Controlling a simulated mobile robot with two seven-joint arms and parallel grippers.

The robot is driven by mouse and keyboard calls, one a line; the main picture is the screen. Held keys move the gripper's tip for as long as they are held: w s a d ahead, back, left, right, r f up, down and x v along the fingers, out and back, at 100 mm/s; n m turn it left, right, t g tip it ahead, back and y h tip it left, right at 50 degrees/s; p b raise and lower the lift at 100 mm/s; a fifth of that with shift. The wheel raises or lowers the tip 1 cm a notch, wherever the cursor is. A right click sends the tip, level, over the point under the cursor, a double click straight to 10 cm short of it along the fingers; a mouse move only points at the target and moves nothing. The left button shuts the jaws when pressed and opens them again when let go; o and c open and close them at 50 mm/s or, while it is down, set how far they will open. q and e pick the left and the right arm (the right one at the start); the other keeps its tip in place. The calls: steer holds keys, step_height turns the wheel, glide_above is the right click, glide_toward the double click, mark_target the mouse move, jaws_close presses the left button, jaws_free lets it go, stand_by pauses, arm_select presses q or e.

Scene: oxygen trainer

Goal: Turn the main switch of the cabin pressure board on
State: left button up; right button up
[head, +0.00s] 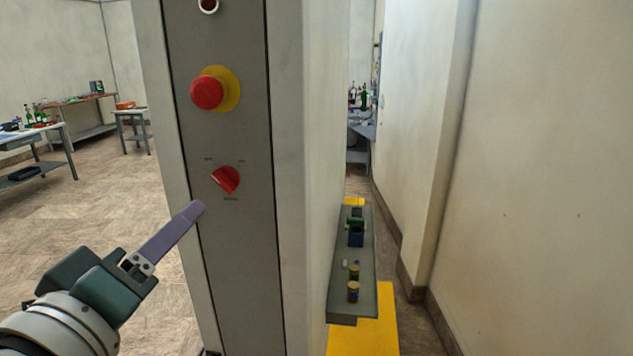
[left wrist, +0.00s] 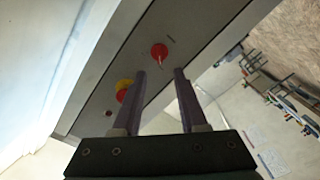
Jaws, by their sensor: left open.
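The main switch (head: 226,179) is a red rotary knob on the grey front panel (head: 232,260) of the board. Its handle sits at a slant, with small labels around it too small to read. In the left wrist view the red knob (left wrist: 159,50) lies just beyond the fingertips, roughly between their lines. My left gripper (head: 196,210) has purple fingers and is below and left of the knob, apart from it. In the left wrist view its fingers (left wrist: 160,74) are spread with nothing between them. My right gripper is not in view.
A red mushroom button on a yellow disc (head: 208,92) sits above the switch, with a round white-rimmed fitting (head: 208,5) higher up. A grey shelf (head: 343,295) with small items is at the right, beside a wall. Tables (head: 60,145) stand at far left, with open floor before them.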

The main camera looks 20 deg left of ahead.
mark_target(221, 185)
arm_select(q)
steer(key=p+x, duration=0.2)
steer(key=x, duration=0.7)
steer(key=shift+w, duration=0.35)
jaws_close()
